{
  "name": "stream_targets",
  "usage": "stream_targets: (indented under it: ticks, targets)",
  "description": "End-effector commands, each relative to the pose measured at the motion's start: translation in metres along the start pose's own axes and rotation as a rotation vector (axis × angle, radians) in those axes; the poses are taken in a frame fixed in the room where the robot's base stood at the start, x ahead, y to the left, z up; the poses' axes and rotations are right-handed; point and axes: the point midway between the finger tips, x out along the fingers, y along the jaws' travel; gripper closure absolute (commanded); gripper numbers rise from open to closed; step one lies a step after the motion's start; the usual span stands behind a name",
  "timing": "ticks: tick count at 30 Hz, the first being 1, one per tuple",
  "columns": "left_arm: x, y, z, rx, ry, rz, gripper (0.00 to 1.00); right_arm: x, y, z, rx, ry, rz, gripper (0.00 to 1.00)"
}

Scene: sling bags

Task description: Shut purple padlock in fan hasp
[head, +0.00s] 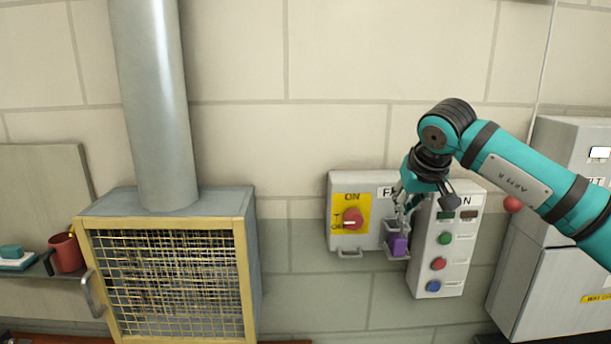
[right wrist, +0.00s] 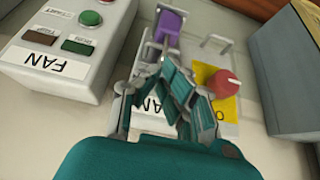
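The purple padlock (head: 399,244) is upright in a small grey holder (head: 388,252) on the wall, between the fan isolator box (head: 342,245) and the push-button box. It also shows in the right wrist view (right wrist: 169,27), just beyond the fingertips. My right gripper (head: 407,208) points down right above the padlock. Its fingers (right wrist: 155,68) cover the view of the hasp and much of the shackle. I cannot tell whether they touch the padlock or grip it. My left gripper is not in view.
The isolator has a red knob (head: 352,218) on a yellow plate. The push-button box (head: 453,268) stands close on the right. A caged fan housing (head: 248,240) with a duct (head: 153,100) is at left, and a red mug (head: 66,253) is on a shelf. A grey cabinet (head: 545,285) is at right.

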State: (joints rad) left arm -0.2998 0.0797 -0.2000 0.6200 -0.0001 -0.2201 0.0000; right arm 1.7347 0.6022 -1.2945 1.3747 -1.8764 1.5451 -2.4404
Motion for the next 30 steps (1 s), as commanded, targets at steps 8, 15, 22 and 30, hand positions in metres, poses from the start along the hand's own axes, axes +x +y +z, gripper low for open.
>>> stream_targets:
  ticks: [8, 15, 22, 30]
  targets:
    - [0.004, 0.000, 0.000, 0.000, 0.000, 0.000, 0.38, 0.006, 0.000, 0.004, 0.000, 0.000, 0.000, 1.00]
    - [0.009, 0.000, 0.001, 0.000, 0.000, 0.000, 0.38, 0.012, 0.000, 0.007, 0.000, 0.000, 0.000, 1.00]
    - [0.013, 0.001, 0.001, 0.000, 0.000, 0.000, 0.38, 0.018, 0.000, 0.011, 0.000, -0.001, 0.000, 1.00]
    - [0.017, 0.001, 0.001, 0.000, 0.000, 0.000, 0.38, 0.025, 0.000, 0.016, 0.000, -0.002, 0.001, 1.00]
